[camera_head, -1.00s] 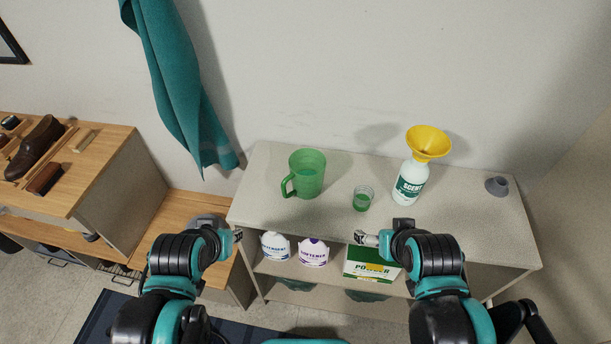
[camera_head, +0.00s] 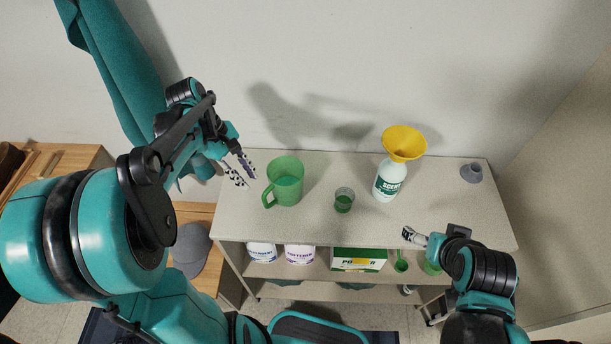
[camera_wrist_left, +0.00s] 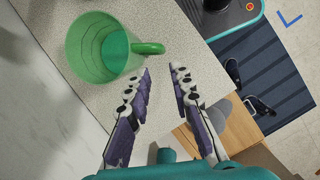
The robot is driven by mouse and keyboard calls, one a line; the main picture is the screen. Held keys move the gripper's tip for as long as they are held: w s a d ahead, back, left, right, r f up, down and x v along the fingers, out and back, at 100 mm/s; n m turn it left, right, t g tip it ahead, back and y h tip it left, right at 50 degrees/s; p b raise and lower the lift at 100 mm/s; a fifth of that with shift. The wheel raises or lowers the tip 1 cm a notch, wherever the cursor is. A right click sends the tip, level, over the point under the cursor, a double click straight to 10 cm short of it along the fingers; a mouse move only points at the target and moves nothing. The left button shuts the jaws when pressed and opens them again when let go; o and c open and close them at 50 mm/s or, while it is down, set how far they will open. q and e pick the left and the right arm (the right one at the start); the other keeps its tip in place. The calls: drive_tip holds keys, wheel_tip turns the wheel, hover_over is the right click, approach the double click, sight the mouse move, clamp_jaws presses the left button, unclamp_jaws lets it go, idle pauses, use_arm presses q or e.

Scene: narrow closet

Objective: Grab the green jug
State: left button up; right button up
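The green jug (camera_head: 287,182) stands upright on the top of the shelf unit, left of its middle, with its handle on the left side. My left gripper (camera_head: 243,170) is open and empty just left of the jug, with its fingers pointing toward the handle side. In the left wrist view the jug (camera_wrist_left: 92,48) shows from above, its handle (camera_wrist_left: 148,48) just beyond the open fingertips of my left gripper (camera_wrist_left: 163,75) and apart from them. My right gripper (camera_head: 412,235) is over the front right of the shelf unit, away from the jug; its finger gap is not clear.
On the shelf top (camera_head: 330,165) stand a small cup with green liquid (camera_head: 344,201), a white bottle (camera_head: 386,184) with a yellow funnel (camera_head: 404,143), and a grey object (camera_head: 471,173). A teal cloth (camera_head: 115,70) hangs at left. The wall is close behind.

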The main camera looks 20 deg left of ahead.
sight(266, 204)
use_arm(q)
drive_tip(key=b+x, duration=0.4)
drive_tip(key=x, duration=0.8)
drive_tip(key=shift+s+d, duration=0.1)
drive_tip(key=shift+r, duration=0.1)
clamp_jaws()
